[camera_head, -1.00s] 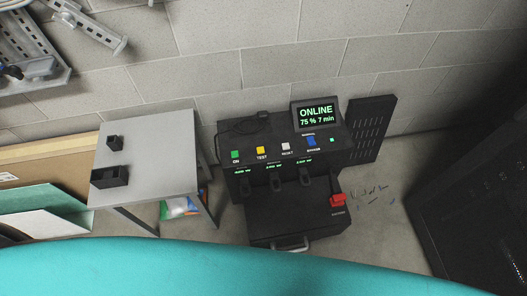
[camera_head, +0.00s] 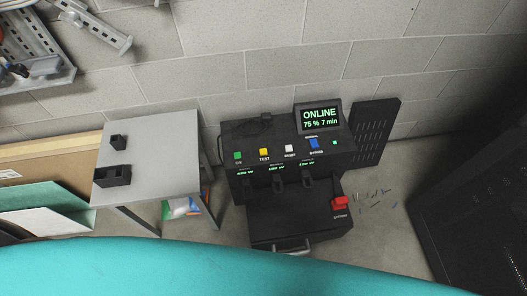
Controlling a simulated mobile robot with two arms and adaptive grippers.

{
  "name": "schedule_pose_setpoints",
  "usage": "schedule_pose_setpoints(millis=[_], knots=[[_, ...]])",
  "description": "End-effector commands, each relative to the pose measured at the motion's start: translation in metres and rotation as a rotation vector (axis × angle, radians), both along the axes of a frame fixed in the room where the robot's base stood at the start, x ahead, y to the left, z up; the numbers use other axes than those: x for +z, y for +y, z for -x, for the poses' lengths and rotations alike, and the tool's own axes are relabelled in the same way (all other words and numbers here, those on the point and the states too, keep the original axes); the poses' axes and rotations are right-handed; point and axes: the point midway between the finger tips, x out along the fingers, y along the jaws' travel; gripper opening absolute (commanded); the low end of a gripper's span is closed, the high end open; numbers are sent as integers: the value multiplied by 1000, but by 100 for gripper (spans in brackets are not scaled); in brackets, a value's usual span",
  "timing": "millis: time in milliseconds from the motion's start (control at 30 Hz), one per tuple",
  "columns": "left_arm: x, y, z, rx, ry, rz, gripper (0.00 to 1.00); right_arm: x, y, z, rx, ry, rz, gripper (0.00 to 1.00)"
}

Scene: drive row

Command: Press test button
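The black UPS-like unit (camera_head: 300,225) stands on the floor against the block wall. On its sloped top panel is the yellow TEST button (camera_head: 264,153). The green ON button (camera_head: 238,156) is to its left. A white button (camera_head: 289,149) and a blue switch (camera_head: 314,144) are to its right. The screen (camera_head: 320,117) above reads ONLINE, 75 %, 7 min. A red switch (camera_head: 340,203) sits at the unit's right side. Neither of my grippers is in view.
A grey table (camera_head: 160,150) with two small black holders (camera_head: 113,176) stands left of the unit. A dark cabinet (camera_head: 465,190) stands at the right. Small scraps (camera_head: 377,196) lie on the floor between. A teal surface covers the bottom of the view.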

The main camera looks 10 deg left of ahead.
Motion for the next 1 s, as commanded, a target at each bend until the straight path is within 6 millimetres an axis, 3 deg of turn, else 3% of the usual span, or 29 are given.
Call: schedule_pose_setpoints(millis=[33,267,1000], knots=[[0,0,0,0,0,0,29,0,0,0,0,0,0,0],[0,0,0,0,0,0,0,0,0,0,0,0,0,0],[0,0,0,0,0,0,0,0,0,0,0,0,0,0]])
